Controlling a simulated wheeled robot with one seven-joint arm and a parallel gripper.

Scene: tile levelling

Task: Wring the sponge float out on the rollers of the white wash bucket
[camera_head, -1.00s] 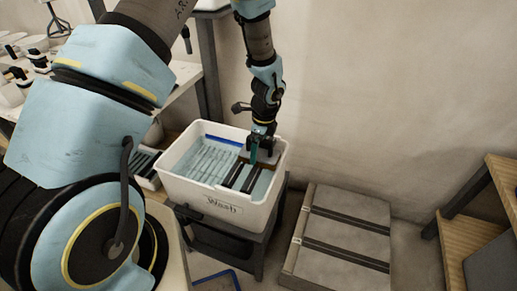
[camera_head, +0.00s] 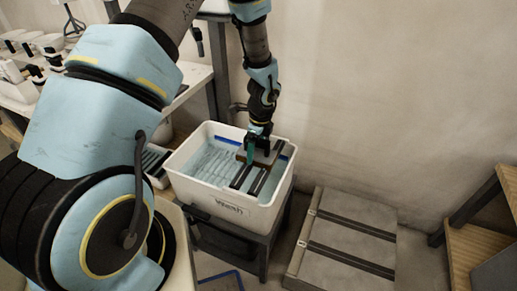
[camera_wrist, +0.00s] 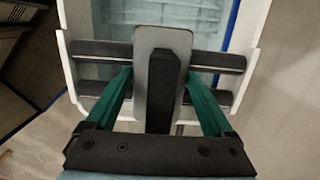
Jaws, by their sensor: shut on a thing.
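The white wash bucket (camera_head: 232,212), marked "Wash", stands on a dark stand and holds pale water. Two dark rollers (camera_head: 242,176) lie across one end of it; they also show in the wrist view (camera_wrist: 95,48). My gripper (camera_head: 257,147) is above that end, its green fingers pointing down. In the wrist view my gripper (camera_wrist: 159,74) is shut on the black handle (camera_wrist: 163,90) of the sponge float (camera_wrist: 150,36). The float's pale grey plate lies across both rollers in that view. Its underside is mostly hidden, and I cannot tell whether it touches them.
A grey slab with two dark strips (camera_head: 345,240) lies on the floor right of the bucket. A wooden shelf unit (camera_head: 470,240) stands at the far right. A bench with tools (camera_head: 25,90) is at the left. The wall is close behind the bucket.

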